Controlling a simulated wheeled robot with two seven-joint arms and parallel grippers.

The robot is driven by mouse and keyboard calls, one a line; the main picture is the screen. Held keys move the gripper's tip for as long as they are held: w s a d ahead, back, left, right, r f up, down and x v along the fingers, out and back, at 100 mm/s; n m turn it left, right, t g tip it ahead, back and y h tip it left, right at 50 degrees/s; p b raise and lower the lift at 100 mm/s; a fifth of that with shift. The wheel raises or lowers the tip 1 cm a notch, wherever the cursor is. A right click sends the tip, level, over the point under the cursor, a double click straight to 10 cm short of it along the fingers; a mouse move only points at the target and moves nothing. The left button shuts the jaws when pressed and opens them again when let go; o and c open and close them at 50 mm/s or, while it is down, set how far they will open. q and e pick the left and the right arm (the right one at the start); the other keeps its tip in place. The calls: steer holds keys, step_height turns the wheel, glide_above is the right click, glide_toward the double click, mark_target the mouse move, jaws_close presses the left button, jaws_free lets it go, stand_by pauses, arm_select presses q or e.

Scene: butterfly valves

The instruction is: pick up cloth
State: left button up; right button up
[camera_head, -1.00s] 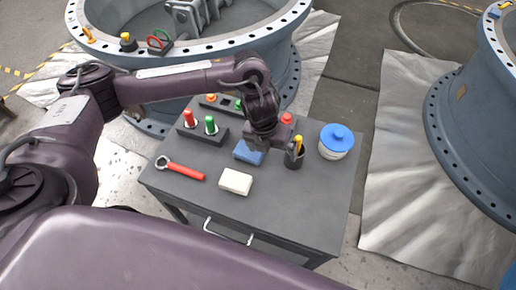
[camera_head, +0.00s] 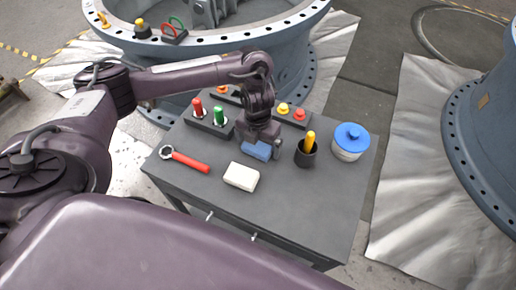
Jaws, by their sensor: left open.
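A blue folded piece (camera_head: 256,151), which looks like the cloth, lies on the dark grey cart top (camera_head: 300,200) near its middle. My left gripper (camera_head: 264,147) reaches in from the left and points down right at the blue piece, with its fingers around or just above its right part. The gripper is open. Its wrist and fingers hide the back and right part of the blue piece, and I cannot tell whether they touch it. My right gripper is not in view.
A white block (camera_head: 241,176) lies just in front of the blue piece. A black cup with a yellow handle (camera_head: 306,155) stands close to the right, then a blue-lidded tub (camera_head: 350,142). A red wrench (camera_head: 185,159) and a red-and-green plug holder (camera_head: 209,121) are at left.

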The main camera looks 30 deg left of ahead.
mark_target(258, 144)
arm_select(q)
steer(key=c, duration=1)
steer(key=shift+r, duration=0.1)
steer(key=shift+r+p, duration=0.35)
steer(key=shift+r, duration=0.15)
step_height(258, 144, up, 6)
steer(key=p, duration=0.3)
steer(key=shift+w, duration=0.15)
step_height(258, 144, up, 13)
steer(key=p, duration=0.4)
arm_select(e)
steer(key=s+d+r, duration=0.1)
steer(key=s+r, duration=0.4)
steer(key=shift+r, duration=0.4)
